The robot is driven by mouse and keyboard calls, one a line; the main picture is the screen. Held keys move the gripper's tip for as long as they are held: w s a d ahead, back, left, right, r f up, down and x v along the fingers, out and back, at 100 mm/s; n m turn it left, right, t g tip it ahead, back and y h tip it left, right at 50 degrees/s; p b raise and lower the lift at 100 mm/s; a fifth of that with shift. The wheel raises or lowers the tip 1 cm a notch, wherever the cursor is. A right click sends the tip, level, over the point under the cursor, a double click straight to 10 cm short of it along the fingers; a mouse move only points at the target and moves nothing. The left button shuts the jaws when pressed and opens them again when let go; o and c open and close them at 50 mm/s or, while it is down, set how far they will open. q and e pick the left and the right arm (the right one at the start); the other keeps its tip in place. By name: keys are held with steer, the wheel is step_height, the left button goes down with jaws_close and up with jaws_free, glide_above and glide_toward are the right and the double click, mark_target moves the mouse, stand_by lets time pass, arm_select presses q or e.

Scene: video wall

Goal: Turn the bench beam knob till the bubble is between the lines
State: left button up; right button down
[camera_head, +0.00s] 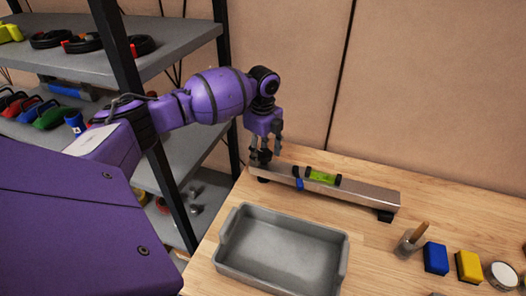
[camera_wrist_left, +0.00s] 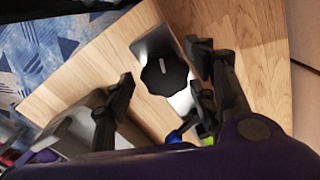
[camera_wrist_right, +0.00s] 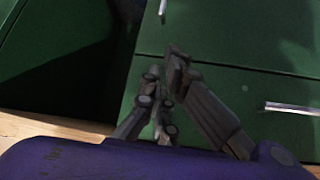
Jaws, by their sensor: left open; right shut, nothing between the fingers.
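A metal bench beam (camera_head: 365,194) lies on the wooden bench on dark feet. A level vial (camera_head: 323,177) with green liquid sits on it; its bubble and lines are too small to read. A round black knob (camera_wrist_left: 164,76) with a white mark is at the beam's end; in the head view my gripper largely hides it. My left gripper (camera_head: 262,155) points down over that end, open. In the left wrist view its fingers (camera_wrist_left: 160,80) stand apart on either side of the knob; contact cannot be told. My right gripper (camera_wrist_right: 165,78) is shut and empty, away from the bench.
A grey tray (camera_head: 230,225) stands in front of the beam. A cup with a brush (camera_head: 409,244), a blue block (camera_head: 436,258), a yellow block (camera_head: 469,266) and a round white item (camera_head: 502,275) are at right. Shelving (camera_head: 185,45) stands left. Green panels (camera_wrist_right: 225,35) face my right gripper.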

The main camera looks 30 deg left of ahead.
arm_select(q)
steer(key=shift+c, duration=0.2)
steer(key=c, duration=1)
